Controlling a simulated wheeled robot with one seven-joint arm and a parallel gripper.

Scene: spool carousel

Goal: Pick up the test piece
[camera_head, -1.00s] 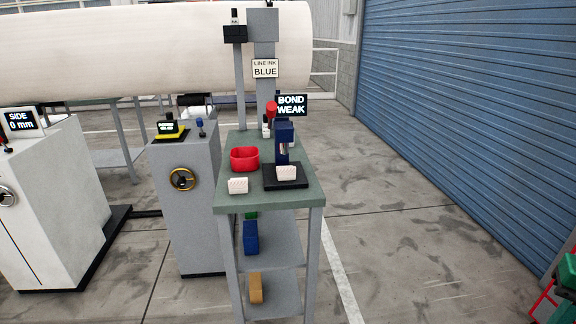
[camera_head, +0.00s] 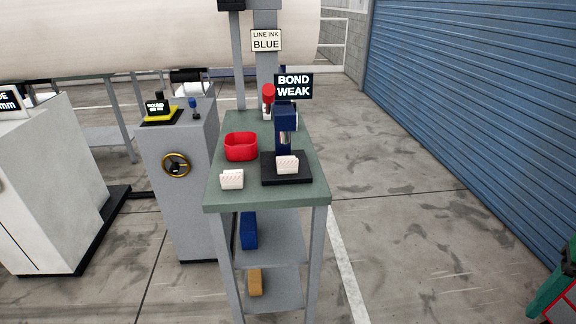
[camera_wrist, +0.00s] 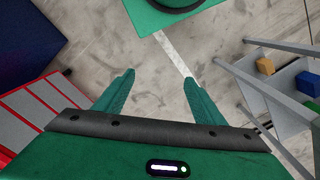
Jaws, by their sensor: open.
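Two small white blocks with marks along the top could be the test piece. One white block (camera_head: 232,179) lies on the front left of the green bench top (camera_head: 265,198). The other white block (camera_head: 288,165) is on the black base (camera_head: 302,178) of the blue press-like device (camera_head: 285,121), under its head. I cannot tell which one is meant. My gripper (camera_wrist: 159,76) shows in the wrist view with its green fingers spread and only floor between them. Neither white block shows in the wrist view.
A red bin (camera_head: 241,147) sits behind the left block. A red-capped bottle (camera_head: 268,94) and a "BOND WEAK" sign (camera_head: 293,87) are at the back. A grey cabinet with a handwheel (camera_head: 176,165) stands close left. The floor right of the bench is clear up to the blue shutter (camera_head: 480,100).

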